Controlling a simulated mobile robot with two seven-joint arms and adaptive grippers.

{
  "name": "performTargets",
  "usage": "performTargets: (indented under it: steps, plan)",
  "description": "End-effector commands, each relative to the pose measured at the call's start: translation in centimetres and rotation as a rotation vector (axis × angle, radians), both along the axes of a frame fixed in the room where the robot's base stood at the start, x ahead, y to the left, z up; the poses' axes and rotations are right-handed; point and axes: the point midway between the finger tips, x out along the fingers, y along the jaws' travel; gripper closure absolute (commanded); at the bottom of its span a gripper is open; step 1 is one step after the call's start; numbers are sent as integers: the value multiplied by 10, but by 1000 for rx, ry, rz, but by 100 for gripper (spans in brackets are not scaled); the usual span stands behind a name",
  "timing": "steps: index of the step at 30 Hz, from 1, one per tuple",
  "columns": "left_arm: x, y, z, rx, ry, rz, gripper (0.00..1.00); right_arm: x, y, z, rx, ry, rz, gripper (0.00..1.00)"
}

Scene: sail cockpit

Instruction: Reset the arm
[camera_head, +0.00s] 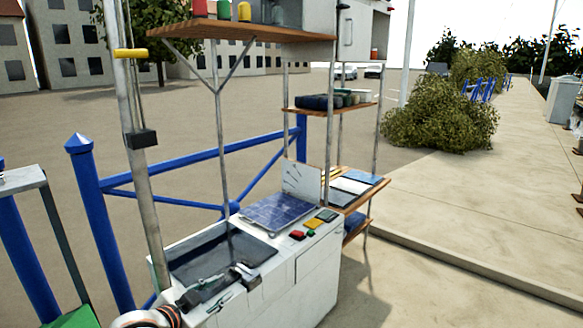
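The task names only the arm. My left gripper (212,287) seems to be the small dark shape low in the picture, over the near end of the white cabinet (318,276). It is small and blends with dark items there, so I cannot tell whether its fingers are open or shut. Nothing clearly shows in its grasp. I cannot tell whether it touches the cabinet top. My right gripper is not clearly in view.
A dark recessed basin (200,256) and a blue panel (276,211) are on the cabinet top. A metal pole (133,150) rises close by at left. Wooden shelves (245,31) overhang the cabinet. A blue railing (180,156) runs behind. Pavement at right (480,190) is clear.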

Motion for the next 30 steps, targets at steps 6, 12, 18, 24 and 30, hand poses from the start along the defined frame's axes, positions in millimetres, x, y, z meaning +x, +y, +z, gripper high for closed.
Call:
performTargets:
  steps: [6, 12, 18, 24, 30]
  plan:
    - [-77, -5, -103, -132, 101, 78, 70, 0, 0, 0, 0, 0, 0, 65]
    - [-162, 0, -178, -217, 179, 167, 70, 0, 0, 0, -1, 0, 1, 65]
    - [-246, 7, -226, -264, 243, 249, 70, 0, 0, 0, -1, 0, 1, 65]
    - [-289, 13, -244, -277, 271, 289, 70, 0, 0, 0, -1, 0, 1, 65]
    - [-294, 13, -246, -279, 273, 293, 70, 0, 0, 0, -1, 0, 1, 65]
